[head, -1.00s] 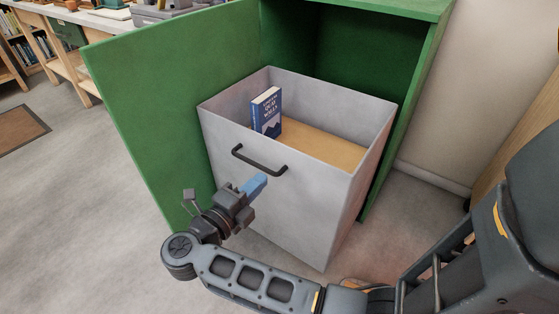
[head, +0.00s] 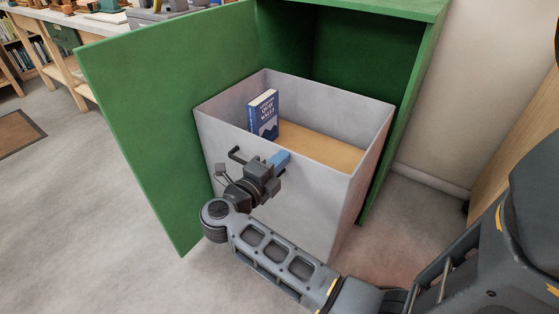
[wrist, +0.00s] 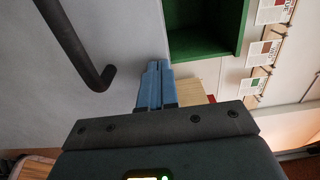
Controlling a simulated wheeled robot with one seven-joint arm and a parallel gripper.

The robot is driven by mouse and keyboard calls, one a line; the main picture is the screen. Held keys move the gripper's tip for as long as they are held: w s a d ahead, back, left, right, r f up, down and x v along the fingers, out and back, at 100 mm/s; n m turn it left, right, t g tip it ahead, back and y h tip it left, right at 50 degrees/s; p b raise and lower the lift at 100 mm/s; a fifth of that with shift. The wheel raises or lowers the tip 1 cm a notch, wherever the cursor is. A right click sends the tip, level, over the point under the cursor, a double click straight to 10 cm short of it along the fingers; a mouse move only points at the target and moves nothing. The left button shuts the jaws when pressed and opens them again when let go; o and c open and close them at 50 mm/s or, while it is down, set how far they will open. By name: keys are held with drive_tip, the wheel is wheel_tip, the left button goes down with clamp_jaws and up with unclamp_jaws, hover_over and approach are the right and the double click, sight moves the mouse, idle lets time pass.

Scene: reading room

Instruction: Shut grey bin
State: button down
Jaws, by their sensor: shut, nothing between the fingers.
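The grey bin (head: 317,192) is pulled out of the green cabinet (head: 176,100), its open top showing a wooden floor. A dark blue book (head: 263,115) stands inside at its left. A black bar handle (head: 237,154) is on the front face, partly hidden by my gripper; it also shows in the wrist view (wrist: 78,45). My gripper (head: 281,159) has its blue fingers together and empty, at the front face near the right end of the handle. In the wrist view the fingertips (wrist: 158,66) are beside the handle, not around it. I cannot tell whether they touch the bin.
The green cabinet's open door stands to the left of the bin. A pale wall (head: 446,100) is close on the right, with a wooden panel (head: 514,150) nearer me. Grey floor (head: 80,190) is clear at the left. A workbench stands at the back left.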

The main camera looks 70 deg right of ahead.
drive_tip(key=shift+d, duration=0.1)
drive_tip(key=p, duration=0.3)
approach(346, 94)
drive_tip(key=b+x, duration=0.1)
drive_tip(key=x, duration=0.2)
drive_tip(key=b+x, duration=0.2)
drive_tip(key=x, duration=0.2)
drive_tip(key=b+x, duration=0.2)
drive_tip(key=x, duration=0.2)
drive_tip(key=shift+f, duration=0.25)
drive_tip(key=shift+b+x, duration=0.45)
drive_tip(key=shift+x, duration=0.45)
drive_tip(key=shift+r, duration=0.2)
drive_tip(key=shift+s+d+r, duration=0.1)
drive_tip(key=shift+d, duration=0.05)
